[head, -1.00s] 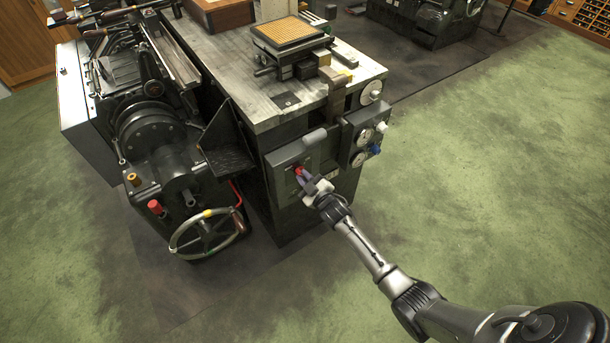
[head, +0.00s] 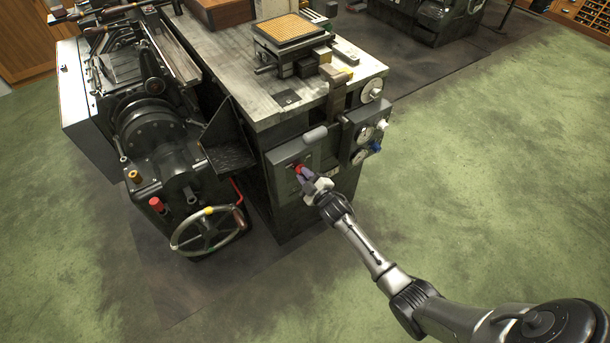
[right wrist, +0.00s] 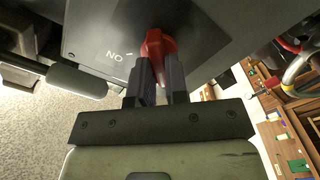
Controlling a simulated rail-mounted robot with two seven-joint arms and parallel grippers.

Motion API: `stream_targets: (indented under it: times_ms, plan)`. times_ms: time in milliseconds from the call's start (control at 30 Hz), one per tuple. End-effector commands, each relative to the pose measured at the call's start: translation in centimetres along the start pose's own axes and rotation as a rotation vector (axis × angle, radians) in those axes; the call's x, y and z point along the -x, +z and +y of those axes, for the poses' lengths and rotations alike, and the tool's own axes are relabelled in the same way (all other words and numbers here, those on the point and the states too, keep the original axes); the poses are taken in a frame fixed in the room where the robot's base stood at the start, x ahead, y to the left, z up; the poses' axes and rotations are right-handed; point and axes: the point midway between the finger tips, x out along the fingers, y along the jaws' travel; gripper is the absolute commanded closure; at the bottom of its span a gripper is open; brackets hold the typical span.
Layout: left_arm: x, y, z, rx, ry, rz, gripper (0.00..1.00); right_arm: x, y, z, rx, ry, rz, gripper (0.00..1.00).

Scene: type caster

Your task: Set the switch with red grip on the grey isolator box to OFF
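The grey isolator box (head: 285,158) is on the front of the bench cabinet, and its face also shows in the right wrist view (right wrist: 90,35). Its red grip (head: 297,166) sticks out from a dark plate. In the right wrist view the red grip (right wrist: 155,46) stands between my right gripper's two fingers, which close on its sides. An ON mark shows upside down to its left; no OFF mark can be made out. My right gripper (head: 304,173) reaches the box from the lower right. My left gripper is not in view.
A gauge panel (head: 357,138) with white and blue knobs is right of the box. A grey rounded handle (head: 315,135) sits at the box's upper edge. A machine with a handwheel (head: 207,232) stands to the left. Green floor (head: 480,190) is open to the right.

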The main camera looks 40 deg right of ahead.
Motion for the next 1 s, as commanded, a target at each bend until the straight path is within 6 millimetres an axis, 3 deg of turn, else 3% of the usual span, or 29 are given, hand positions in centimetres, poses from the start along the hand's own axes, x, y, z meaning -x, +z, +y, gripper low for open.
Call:
stream_targets:
  times_ms: [267, 567, 733, 1000]
  plan:
    - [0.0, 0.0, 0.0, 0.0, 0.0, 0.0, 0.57, 0.0, 0.0, 0.0, 0.0, -0.001, 0.0, 0.61]
    - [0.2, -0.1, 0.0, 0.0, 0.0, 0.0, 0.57, 0.4, 0.0, 0.0, -0.001, -0.001, -0.001, 0.61]
    - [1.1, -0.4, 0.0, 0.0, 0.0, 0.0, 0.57, 2.6, -0.1, 0.1, -0.002, -0.002, -0.002, 0.61]
    - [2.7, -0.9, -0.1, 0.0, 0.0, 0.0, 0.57, 8.0, -0.1, 0.1, -0.002, -0.002, -0.002, 0.61]
